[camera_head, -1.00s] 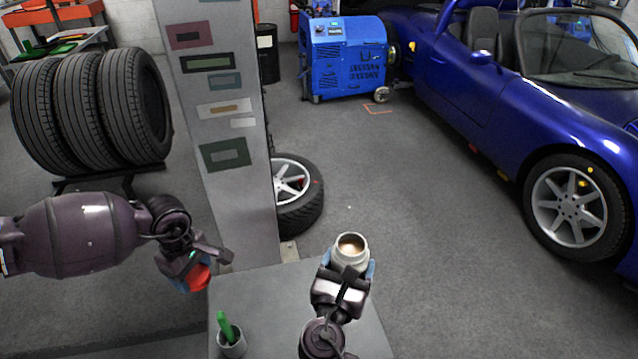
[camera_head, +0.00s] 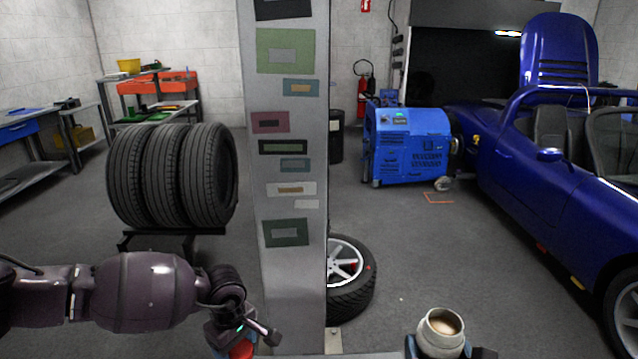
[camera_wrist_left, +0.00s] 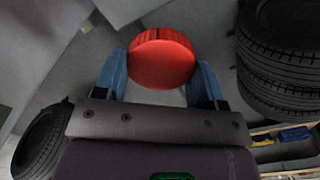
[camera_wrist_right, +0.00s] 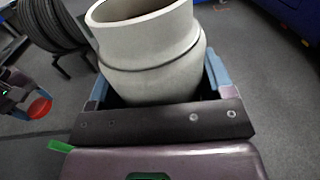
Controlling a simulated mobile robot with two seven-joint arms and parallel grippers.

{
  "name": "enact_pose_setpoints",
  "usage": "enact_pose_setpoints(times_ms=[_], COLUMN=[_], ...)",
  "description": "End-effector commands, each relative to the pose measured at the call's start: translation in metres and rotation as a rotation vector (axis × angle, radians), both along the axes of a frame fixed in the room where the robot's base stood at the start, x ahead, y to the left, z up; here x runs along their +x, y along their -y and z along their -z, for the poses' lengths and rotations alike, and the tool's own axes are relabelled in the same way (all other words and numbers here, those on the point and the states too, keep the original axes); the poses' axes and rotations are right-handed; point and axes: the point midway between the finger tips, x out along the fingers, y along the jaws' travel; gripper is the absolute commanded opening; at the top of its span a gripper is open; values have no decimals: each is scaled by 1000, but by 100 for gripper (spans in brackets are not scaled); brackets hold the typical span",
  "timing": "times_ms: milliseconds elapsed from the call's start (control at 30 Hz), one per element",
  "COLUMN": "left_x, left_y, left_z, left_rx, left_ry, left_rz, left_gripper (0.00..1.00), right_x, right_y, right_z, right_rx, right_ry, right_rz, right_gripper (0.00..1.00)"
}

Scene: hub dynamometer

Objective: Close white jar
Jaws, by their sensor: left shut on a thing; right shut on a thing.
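The white jar (camera_head: 441,330) is open at the top, with tan contents showing, near the lower edge of the head view. My right gripper (camera_wrist_right: 160,85) is shut on the jar, which fills the middle of the right wrist view and looks upright in the head view. A red lid (camera_wrist_left: 163,60) is held between the blue fingers of my left gripper (camera_wrist_left: 160,75). The lid shows at the bottom of the head view (camera_head: 240,349), left of the jar and apart from it. The right fingertips are mostly hidden in the head view.
A grey pillar (camera_head: 290,200) with coloured labels stands between the two arms' sides. Stacked tires (camera_head: 172,175) stand at left. A blue machine (camera_head: 412,145) and a blue car (camera_head: 560,190) are at right. A green item (camera_wrist_right: 60,146) shows low.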

Motion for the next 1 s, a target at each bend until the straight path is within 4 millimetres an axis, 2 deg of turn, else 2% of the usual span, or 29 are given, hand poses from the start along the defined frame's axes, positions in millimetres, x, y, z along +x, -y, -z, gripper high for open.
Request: enact_pose_setpoints(times_ms=[100, 333, 867, 1000], left_x=[0, 1, 1, 1], left_y=[0, 0, 0, 0], left_z=[-2, -3, -3, -3], left_rx=[0, 0, 0, 0], left_ry=[2, 4, 4, 4], left_rz=[0, 0, 0, 0], left_gripper=[43, 43, 43, 43], right_x=[-4, -5, -4, -4], right_y=[8, 19, 19, 11], right_z=[-8, -8, -8, -8], right_rx=[-4, 0, 1, 0], right_ry=[4, 2, 3, 4], right_rz=[-28, -41, -41, -74], right_gripper=[26, 26, 26, 26])
